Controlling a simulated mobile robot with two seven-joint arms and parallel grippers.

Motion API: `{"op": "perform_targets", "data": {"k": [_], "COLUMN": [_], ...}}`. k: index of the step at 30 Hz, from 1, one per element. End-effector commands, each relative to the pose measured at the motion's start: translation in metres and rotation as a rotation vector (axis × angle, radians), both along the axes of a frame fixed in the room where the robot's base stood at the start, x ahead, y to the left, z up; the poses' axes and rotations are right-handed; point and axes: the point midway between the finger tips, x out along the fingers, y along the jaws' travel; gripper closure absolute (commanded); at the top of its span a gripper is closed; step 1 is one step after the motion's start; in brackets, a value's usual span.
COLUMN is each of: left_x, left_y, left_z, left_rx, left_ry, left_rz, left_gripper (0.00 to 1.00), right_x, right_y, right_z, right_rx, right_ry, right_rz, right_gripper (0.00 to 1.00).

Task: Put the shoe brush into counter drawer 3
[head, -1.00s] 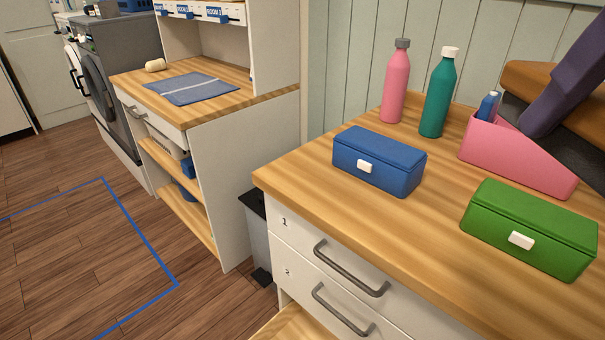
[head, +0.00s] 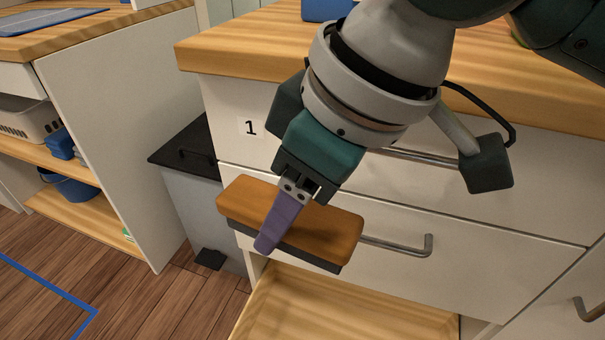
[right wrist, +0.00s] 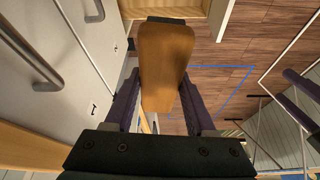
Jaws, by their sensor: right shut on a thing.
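The shoe brush, a brown wooden block with dark bristles below, (head: 335,228) is held in my right gripper (head: 283,220). The purple fingers are shut on it; in the right wrist view the brush (right wrist: 165,60) lies between both fingers. The brush is slightly tilted, in front of the second drawer's face. Below it, the lowest drawer (head: 340,310), which I take as counter drawer 3, is pulled open, its visible wooden floor bare; its number is not visible. Purple finger-like parts at the right of the right wrist view may be my left gripper (right wrist: 298,98); its opening is unclear.
Drawer 1 and the drawer below it are closed, with grey bar handles; the lower handle (head: 400,245) is just right of the brush. A grey bin with a black lid (head: 190,150) stands left of the counter. Blue tape (head: 50,290) marks the floor.

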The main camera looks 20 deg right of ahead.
Motion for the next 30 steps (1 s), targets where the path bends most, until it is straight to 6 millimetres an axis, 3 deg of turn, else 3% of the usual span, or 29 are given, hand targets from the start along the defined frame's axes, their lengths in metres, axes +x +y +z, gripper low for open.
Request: {"op": "perform_targets", "data": {"k": [1, 18, 24, 30], "left_x": [0.0, 0.0, 0.0, 0.0], "left_y": [0.0, 0.002, 0.003, 0.003], "left_z": [-0.037, -0.227, -0.27, -0.285], "left_rx": [0.0, 0.008, 0.01, 0.01], "left_ry": [0.001, 0.001, 0.001, 0.001], "left_rz": [0.0, -0.006, -0.006, -0.006], "left_gripper": [0.0, 0.0, 0.0, 0.0], "right_x": [-0.003, -0.043, -0.057, -0.064], "right_y": [0.005, 0.047, 0.056, 0.06], "right_z": [-0.046, -0.318, -0.38, -0.403], "right_rx": [0.003, 0.002, 0.002, 0.0], "right_ry": [0.004, 0.003, 0.0, -0.001], "right_rz": [0.032, 0.391, 0.48, 0.521], "right_gripper": [1.0, 1.0, 1.0, 1.0]}}
